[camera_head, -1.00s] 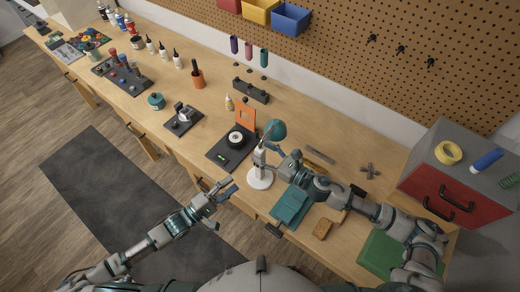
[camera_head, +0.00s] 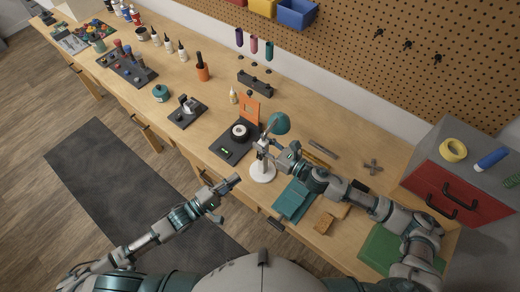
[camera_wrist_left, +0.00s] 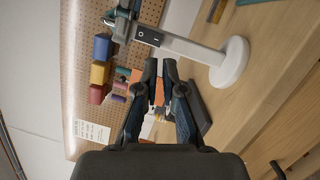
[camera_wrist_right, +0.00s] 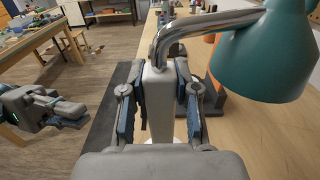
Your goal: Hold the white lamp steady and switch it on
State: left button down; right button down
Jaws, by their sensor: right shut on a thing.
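The lamp has a round white base (camera_head: 262,172), a white post (camera_wrist_right: 160,100), a bent silver neck (camera_wrist_right: 190,30) and a teal shade (camera_head: 279,124). It stands upright near the bench's front edge, with no visible glow. My right gripper (camera_wrist_right: 162,75) is shut on the upper post, one finger on each side. A dark switch plate (camera_wrist_left: 147,36) shows on the post in the left wrist view. My left gripper (camera_head: 236,180) is in front of the lamp, apart from it. Its fingertips (camera_wrist_left: 160,64) are nearly together and empty, beside the post in that view.
A black scale-like pad with a white roll (camera_head: 239,132) lies left of the lamp. Teal cloths (camera_head: 293,200) and a brown block (camera_head: 324,222) lie to its right, under my right arm. A red drawer box (camera_head: 455,190) stands at the far right. Space before the bench is open.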

jog(key=shift+d, duration=0.1)
pick_arm(q)
jog(key=s+a+r+y, duration=0.1)
jog(key=s+r+y, duration=0.2)
jog(key=s+y, duration=0.1)
jog(key=shift+s+a+r+t+y, duration=0.2)
jog(key=shift+s+t+y, duration=0.15)
jog(key=shift+s, duration=0.4)
jog(key=shift+w, duration=0.1)
send_near(259, 156)
jog(key=f+x, duration=0.2)
jog(key=x, duration=0.5)
jog(key=shift+d+r, duration=0.1)
jog(key=shift+d, duration=0.05)
